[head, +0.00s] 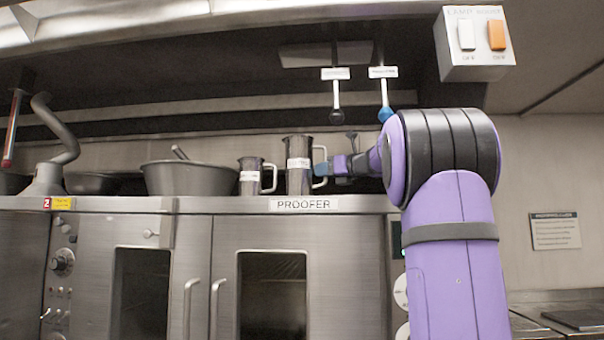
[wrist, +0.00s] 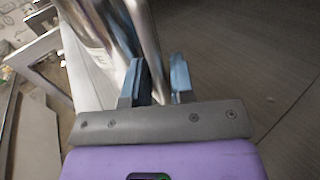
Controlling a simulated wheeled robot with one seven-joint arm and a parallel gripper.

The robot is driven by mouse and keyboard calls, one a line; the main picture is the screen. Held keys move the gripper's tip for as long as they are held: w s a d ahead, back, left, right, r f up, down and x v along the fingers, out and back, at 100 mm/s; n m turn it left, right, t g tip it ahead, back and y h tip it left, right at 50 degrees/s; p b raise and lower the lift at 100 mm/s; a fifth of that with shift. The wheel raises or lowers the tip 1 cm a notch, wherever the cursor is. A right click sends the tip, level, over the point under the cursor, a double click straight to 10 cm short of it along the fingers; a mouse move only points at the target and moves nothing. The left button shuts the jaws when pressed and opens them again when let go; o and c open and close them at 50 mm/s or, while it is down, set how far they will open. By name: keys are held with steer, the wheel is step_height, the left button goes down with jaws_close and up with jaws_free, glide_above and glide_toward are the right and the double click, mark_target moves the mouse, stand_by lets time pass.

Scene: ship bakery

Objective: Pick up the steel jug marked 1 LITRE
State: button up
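Two steel jugs stand on top of the proofer, each with a pale label too small to read. The taller jug (head: 299,160) is on the right, and the smaller jug (head: 250,164) is to its left. Both look upright, with handles on their right sides. My gripper (head: 321,170) reaches in from the right at the taller jug's handle. In the wrist view the shiny jug (wrist: 100,25) fills the top left. Its handle runs down between the blue fingers of my gripper (wrist: 162,82), which sit close on both sides of it. The handle's lower end is partly hidden.
A wide steel bowl (head: 190,179) stands left of the jugs on the proofer (head: 350,250). Two levers with ball ends (head: 337,115) (head: 385,114) hang above. A switch box (head: 476,62) is at the upper right.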

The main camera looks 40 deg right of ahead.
jaws_close()
steer(key=shift+r, duration=0.1)
